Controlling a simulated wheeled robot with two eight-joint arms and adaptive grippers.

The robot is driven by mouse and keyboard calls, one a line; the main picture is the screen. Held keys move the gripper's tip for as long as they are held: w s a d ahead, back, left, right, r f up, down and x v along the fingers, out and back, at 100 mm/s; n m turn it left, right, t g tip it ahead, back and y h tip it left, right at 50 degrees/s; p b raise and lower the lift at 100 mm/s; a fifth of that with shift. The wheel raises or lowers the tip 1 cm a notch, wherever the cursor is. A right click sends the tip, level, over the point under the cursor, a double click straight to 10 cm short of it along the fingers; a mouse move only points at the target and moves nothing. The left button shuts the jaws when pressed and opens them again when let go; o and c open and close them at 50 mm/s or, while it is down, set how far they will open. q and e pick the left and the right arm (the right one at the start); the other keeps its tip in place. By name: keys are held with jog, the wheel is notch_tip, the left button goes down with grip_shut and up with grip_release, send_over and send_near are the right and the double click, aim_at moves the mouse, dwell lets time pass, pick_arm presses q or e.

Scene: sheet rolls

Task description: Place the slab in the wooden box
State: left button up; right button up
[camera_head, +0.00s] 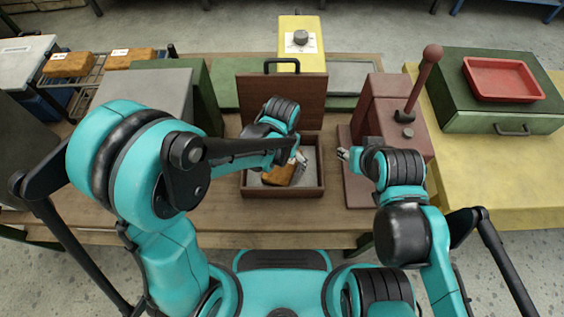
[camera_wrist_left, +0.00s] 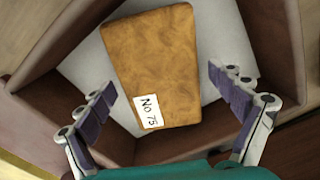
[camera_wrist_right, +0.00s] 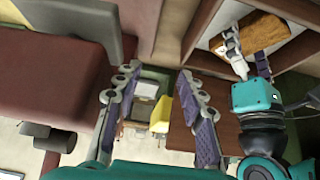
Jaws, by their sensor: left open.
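The slab (camera_head: 279,176) is an orange-brown block with a white label. In the left wrist view the slab (camera_wrist_left: 160,65) lies inside the wooden box, on its pale floor, and the label reads "No 75". The wooden box (camera_head: 285,192) is dark brown, with its hinged lid (camera_head: 283,103) standing up behind it. My left gripper (camera_head: 298,160) is over the box, open, with its fingers apart on either side of the slab and clear of it. My right gripper (camera_head: 344,154) is open and empty, right of the box. The left arm partly hides the slab and box.
Two more slabs (camera_head: 68,64) (camera_head: 130,57) lie on a wire rack at the left. A red-brown press (camera_head: 392,110) with a lever stands right of the box. A green case with a red tray (camera_head: 502,80) is at the far right. The table front (camera_head: 215,208) is clear.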

aim_at(282, 164)
pick_arm(q)
notch_tip(282, 164, up, 12)
jog(key=p, duration=0.4)
jog(key=shift+r+p, duration=0.15)
jog(key=shift+p, duration=0.15)
pick_arm(e)
notch_tip(282, 164, up, 5)
jog(key=shift+f, duration=0.15)
pick_arm(q)
jog(key=shift+s, duration=0.1)
pick_arm(e)
jog(key=shift+s, duration=0.1)
